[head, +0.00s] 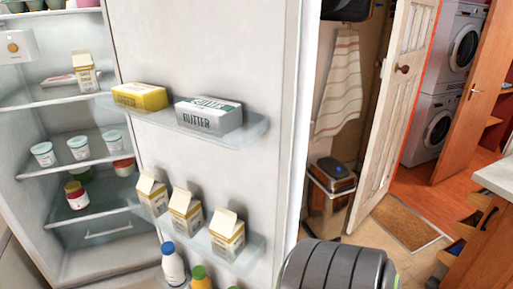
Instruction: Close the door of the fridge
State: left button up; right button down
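The fridge (92,205) stands open at the left, with its lit shelves showing. Its door (210,50) is swung wide open and fills the middle of the head view, inner side facing me. The door racks hold a yellow butter pack (139,96), a silver butter pack (208,114), several milk cartons (186,212) and some bottles (173,264). A dark grey ribbed rounded part at the bottom, right of the door edge, seems to be part of my arm. Neither gripper's fingers show.
Shelves inside hold white tubs (78,147), a red jar (76,196) and a carton (84,72). Right of the door are a bin (330,190), a hanging towel (340,85), a white panelled door (393,110), stacked washing machines (440,85) and a wooden counter (485,240).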

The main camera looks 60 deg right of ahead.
aim_at(260, 56)
jog(key=k+l, duration=0.1)
jog(key=l, duration=0.8)
jog(key=k+l, duration=0.15)
jog(key=l, duration=0.25)
jog(key=k+l+u, duration=0.1)
jog(key=l, duration=1.35)
